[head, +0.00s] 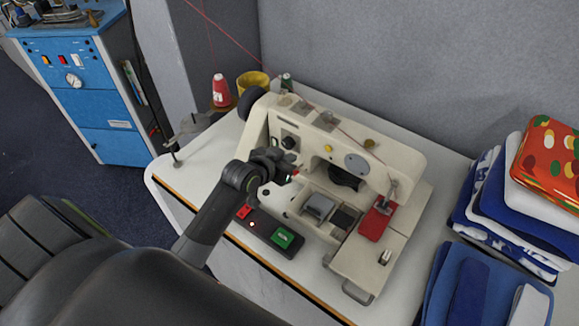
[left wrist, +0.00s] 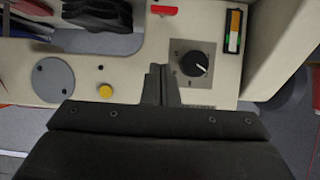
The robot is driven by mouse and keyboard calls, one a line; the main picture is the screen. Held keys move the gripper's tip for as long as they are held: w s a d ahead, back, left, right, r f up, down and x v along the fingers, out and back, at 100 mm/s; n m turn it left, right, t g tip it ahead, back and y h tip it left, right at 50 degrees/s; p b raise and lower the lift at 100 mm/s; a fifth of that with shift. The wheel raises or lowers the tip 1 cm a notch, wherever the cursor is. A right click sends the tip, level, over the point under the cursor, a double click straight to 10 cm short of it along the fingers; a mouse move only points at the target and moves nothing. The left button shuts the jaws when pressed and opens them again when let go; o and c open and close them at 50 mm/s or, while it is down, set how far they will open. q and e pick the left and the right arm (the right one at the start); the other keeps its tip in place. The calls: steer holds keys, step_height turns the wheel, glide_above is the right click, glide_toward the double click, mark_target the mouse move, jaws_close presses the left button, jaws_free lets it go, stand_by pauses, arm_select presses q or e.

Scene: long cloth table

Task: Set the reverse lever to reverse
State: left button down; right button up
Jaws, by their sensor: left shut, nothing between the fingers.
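The cream sewing machine (head: 411,160) stands on a white table. A small red part (head: 295,172), possibly the reverse lever's tip, shows beside my left gripper (head: 286,171). A red tab also shows at the top of the left wrist view (left wrist: 164,10); I cannot tell its setting. My left gripper's fingers (left wrist: 162,86) are together and empty in front of the machine's face. They are just left of a black dial (left wrist: 194,64) in the wrist view. A yellow button (left wrist: 105,91) is farther left. My right gripper is not in view.
A control box with a green button (head: 283,237) lies at the table's front. Folded cloths (head: 487,225) are stacked at the right. A red thread cone (head: 221,91) and yellow pot (head: 252,81) stand behind the machine. A blue cabinet (head: 88,90) is at the far left.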

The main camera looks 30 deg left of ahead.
arm_select(q)
steer(key=shift+x, duration=1.05)
steer(key=f, duration=0.1)
steer(key=f+p, duration=0.1)
steer(key=shift+s+f, duration=0.35)
steer(key=shift+s, duration=0.05)
steer(key=shift+s+f, duration=0.2)
steer(key=shift+f, duration=0.35)
steer(key=shift+s+f+t+b, duration=0.15)
steer(key=shift+f+t+b, duration=0.25)
steer(key=shift+b, duration=0.5)
